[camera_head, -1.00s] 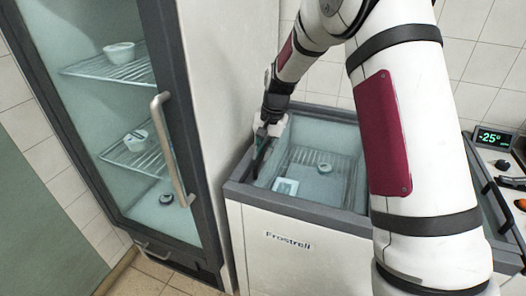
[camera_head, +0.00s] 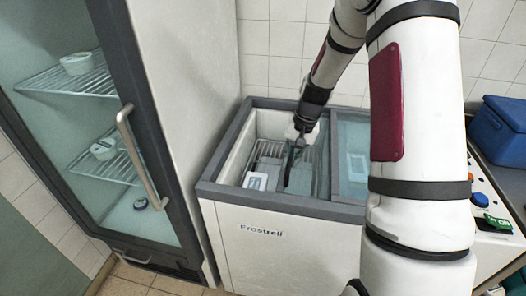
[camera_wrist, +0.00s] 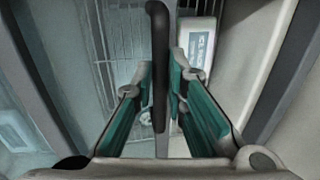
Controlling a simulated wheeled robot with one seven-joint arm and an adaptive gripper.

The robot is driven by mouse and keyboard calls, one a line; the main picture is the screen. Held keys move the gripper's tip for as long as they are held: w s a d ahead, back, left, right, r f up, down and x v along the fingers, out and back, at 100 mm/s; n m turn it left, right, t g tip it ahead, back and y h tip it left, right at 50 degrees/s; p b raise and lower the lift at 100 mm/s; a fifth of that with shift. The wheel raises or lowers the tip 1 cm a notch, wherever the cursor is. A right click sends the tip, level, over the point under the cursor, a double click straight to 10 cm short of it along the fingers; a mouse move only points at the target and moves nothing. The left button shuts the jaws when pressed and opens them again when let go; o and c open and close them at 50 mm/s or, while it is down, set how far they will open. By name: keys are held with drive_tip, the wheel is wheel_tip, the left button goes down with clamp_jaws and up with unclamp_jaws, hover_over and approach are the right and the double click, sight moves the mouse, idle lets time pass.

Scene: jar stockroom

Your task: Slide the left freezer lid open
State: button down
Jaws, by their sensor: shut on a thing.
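The chest freezer (camera_head: 285,207) stands in the middle of the head view. Its left lid (camera_head: 311,178) is a glass pane with a long black handle (camera_head: 288,176). My gripper (camera_head: 299,141) is shut on the handle at its far end. In the wrist view the handle (camera_wrist: 159,55) runs between the teal-padded fingers. The lid stands partly open: left of the handle the freezer's left end is uncovered, with a white labelled box (camera_head: 256,181) inside. The lid's right part is hard to make out against the other glass.
A tall glass-door fridge (camera_head: 159,100) with a long handle (camera_head: 137,155) stands close on the freezer's left. A blue box (camera_head: 499,131) sits on the counter at right, beyond my arm. A tiled wall is behind the freezer.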

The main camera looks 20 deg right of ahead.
drive_tip(key=s+d, duration=0.2)
drive_tip(key=s+d+p, duration=0.1)
drive_tip(key=d, duration=0.2)
drive_tip(key=s+d, duration=0.2)
drive_tip(key=d, duration=0.1)
drive_tip(key=shift+s, duration=0.35)
drive_tip(key=c, duration=1.6)
unclamp_jaws()
wheel_tip(320, 180, up, 12)
drive_tip(key=s+d, duration=0.1)
drive_tip(key=d, duration=0.1)
drive_tip(key=shift+s, duration=0.2)
drive_tip(key=shift+a, duration=0.15)
